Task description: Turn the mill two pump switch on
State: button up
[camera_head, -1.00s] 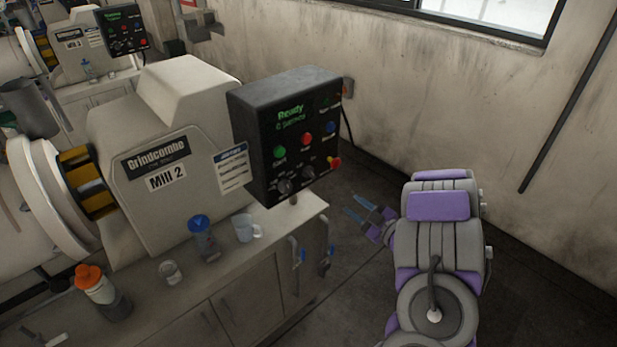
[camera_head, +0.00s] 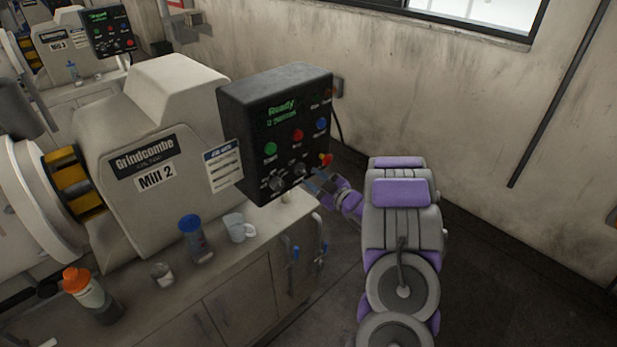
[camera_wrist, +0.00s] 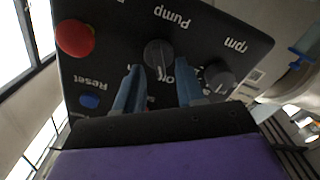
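The Mill 2 control box (camera_head: 285,130) is black, with a green "Ready" display, coloured buttons and dark knobs along its lower front. The pump switch (camera_wrist: 158,54) is a dark round knob under the label "Pump" in the wrist view, which shows the panel upside down. In the head view it is the knob (camera_head: 299,171) right of the rpm knob (camera_head: 277,184). My gripper (camera_wrist: 160,88) is open and empty, its two blue fingers pointing at the panel on either side of the pump knob's line. I cannot tell whether they touch the panel. In the head view my gripper (camera_head: 318,180) is close to the box's lower right corner.
A red knob (camera_wrist: 75,38) and blue Reset button (camera_wrist: 89,101) sit beside the pump switch. A mug (camera_head: 236,228), a blue-lidded bottle (camera_head: 194,238), a glass (camera_head: 162,274) and an orange-capped bottle (camera_head: 90,293) stand on the counter below. The floor at right is clear.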

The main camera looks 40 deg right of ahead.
jog(key=shift+w, duration=1.45)
grip_shut()
